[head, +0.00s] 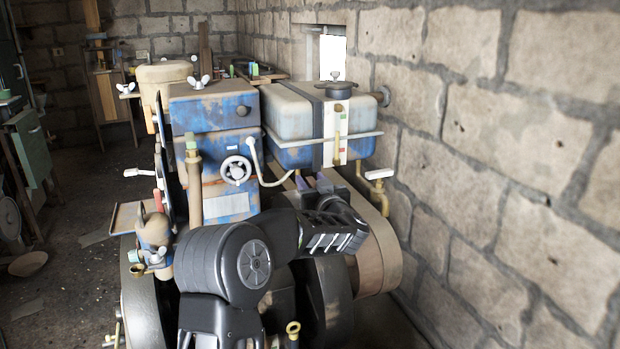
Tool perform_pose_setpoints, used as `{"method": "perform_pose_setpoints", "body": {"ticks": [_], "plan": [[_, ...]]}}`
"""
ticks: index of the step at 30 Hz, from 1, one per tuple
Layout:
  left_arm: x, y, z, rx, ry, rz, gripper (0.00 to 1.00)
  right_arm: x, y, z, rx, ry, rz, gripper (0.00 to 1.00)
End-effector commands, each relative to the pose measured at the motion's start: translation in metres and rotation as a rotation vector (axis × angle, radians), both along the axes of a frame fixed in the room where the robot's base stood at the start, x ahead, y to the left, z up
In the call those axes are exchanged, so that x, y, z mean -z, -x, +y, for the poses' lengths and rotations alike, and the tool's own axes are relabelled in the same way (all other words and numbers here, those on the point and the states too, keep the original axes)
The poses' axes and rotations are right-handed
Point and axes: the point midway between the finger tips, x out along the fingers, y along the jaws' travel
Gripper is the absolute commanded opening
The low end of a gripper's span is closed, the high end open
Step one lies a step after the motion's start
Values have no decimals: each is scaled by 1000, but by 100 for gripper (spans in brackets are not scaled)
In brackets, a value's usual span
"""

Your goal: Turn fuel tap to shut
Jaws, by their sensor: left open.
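The blue and cream fuel tank (290,118) stands at the back right of the engine, with a dark cap on top. A thin cream pipe (268,183) curves between its underside and the blue engine block (212,112). A pale lever (253,150) sits at the pipe's engine end. I cannot tell for sure which part is the fuel tap. My left gripper (314,183) is open just below the tank, its fingertips partly hard to make out. It holds nothing visible. My right gripper is out of view.
A white handwheel (236,170) is on the engine front. A large belt and wheel (375,235) lie right of my left arm. The stone wall (490,170) closes off the right side. Open floor (75,260) lies to the left.

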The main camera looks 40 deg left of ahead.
Motion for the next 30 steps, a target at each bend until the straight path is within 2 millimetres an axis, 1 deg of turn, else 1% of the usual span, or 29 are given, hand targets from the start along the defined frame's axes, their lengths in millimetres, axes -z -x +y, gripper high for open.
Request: {"method": "perform_pose_setpoints", "body": {"ticks": [1,4,12,27,30], "plan": [[0,-2,5,-2,0,1,42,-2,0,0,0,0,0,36],[0,-6,10,0,1,1,42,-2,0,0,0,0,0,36],[0,-6,11,0,0,0,42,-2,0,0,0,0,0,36],[0,-6,10,0,0,0,1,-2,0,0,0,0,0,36],[0,-6,10,0,0,0,0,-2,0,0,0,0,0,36]]}}
